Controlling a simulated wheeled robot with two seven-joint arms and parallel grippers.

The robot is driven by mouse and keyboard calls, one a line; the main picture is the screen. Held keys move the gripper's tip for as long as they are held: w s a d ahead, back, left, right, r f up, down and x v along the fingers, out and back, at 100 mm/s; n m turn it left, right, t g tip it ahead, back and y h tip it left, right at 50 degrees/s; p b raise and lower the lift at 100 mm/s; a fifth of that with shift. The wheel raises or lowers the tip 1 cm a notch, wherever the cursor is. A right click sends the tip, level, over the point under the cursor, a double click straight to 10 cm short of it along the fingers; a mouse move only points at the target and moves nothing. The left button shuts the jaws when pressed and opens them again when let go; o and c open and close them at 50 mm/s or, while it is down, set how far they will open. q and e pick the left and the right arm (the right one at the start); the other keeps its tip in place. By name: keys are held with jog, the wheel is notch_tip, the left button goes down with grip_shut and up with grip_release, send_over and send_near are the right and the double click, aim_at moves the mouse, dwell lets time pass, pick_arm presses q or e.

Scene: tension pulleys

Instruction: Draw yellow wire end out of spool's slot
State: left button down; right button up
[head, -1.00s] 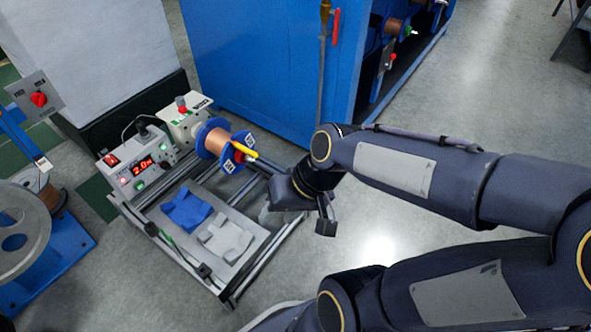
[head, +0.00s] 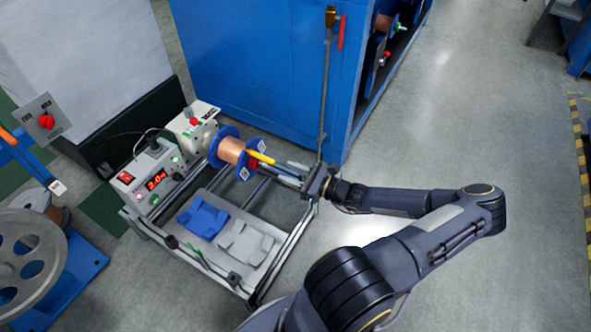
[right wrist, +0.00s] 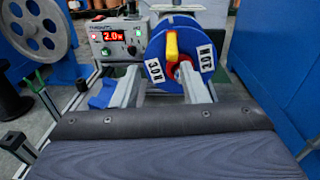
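The spool has blue flanges and copper-coloured winding (head: 231,151) and is mounted at the tension unit. The yellow wire end (head: 262,157) sticks out at its near flange, beside a red hub. In the right wrist view, the yellow wire end (right wrist: 171,46) lies against the blue flange (right wrist: 186,25), above the red hub; the slot itself is hard to make out. My right gripper (head: 282,170) points at this flange, close to the wire end. Its two grey fingers (right wrist: 160,72) are apart with nothing held between them, slightly below the yellow piece. My left gripper is not in view.
A control box (head: 150,178) with a red display stands left of the spool. Blue (head: 203,218) and grey (head: 246,243) blocks lie on the plate below. A blue cabinet (head: 262,65) stands behind. A large grey reel (head: 28,260) is at left.

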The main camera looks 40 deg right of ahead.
aim_at(275, 163)
jog(key=shift+m+t+h, duration=0.3)
jog(key=shift+m+h, duration=0.2)
jog(key=x, duration=0.4)
jog(key=d+x, duration=0.1)
jog(key=x, duration=0.1)
jog(key=shift+w+d+b, duration=0.1)
jog(key=shift+w+b, duration=0.05)
jog(key=shift+b, duration=0.2)
jog(key=shift+f+p+x, duration=0.25)
jog(key=shift+p+x, duration=0.15)
jog(key=shift+x, duration=0.75)
grip_shut()
